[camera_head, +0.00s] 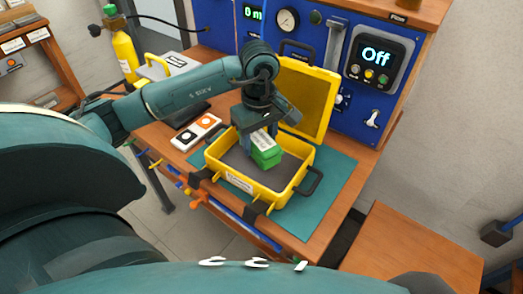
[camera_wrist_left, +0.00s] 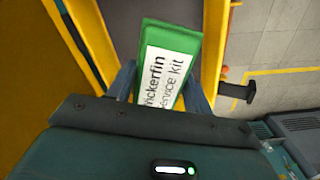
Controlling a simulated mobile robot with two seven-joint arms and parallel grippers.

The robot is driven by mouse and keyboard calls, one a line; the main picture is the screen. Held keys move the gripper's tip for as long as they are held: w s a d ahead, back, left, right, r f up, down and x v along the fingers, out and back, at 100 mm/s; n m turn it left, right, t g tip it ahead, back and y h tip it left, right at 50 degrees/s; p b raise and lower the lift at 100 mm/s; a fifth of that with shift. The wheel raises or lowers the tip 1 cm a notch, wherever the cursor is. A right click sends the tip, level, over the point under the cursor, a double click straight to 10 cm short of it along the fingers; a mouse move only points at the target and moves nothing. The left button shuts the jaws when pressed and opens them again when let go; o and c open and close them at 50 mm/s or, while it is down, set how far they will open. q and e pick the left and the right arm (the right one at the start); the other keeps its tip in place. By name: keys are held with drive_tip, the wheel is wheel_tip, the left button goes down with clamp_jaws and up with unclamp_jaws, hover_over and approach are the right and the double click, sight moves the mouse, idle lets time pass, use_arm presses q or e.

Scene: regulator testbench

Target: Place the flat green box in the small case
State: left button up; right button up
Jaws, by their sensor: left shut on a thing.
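The flat green box (camera_head: 266,155) has a white label and is in my left gripper (camera_head: 262,142), which is shut on it. The gripper points down and holds the box over the small case (camera_head: 233,178), a yellow open case with a dark grey inside. The head view does not clearly show whether the box touches the case floor. In the left wrist view the box (camera_wrist_left: 168,65) sits between the fingers, its label facing the camera, with the yellow case wall (camera_wrist_left: 212,45) beside it. My right gripper is not in view.
The case's yellow lid (camera_head: 305,95) stands open behind. A teal mat (camera_head: 335,180) lies under the case on the wooden bench. A blue panel (camera_head: 375,75) with a display reading "Off" stands at the back.

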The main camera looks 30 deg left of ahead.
sight(260, 137)
use_arm(q)
wheel_tip(260, 137, down, 4)
drive_tip(key=shift+f, duration=0.25)
drive_tip(key=shift+w, duration=0.1)
drive_tip(key=shift+f, duration=0.1)
drive_tip(key=shift+f, duration=0.15)
drive_tip(key=o, duration=1.2)
drive_tip(key=shift+r, duration=0.4)
wheel_tip(260, 137, up, 12)
drive_tip(key=shift+f+b, duration=0.15)
drive_tip(key=shift+b, duration=0.15)
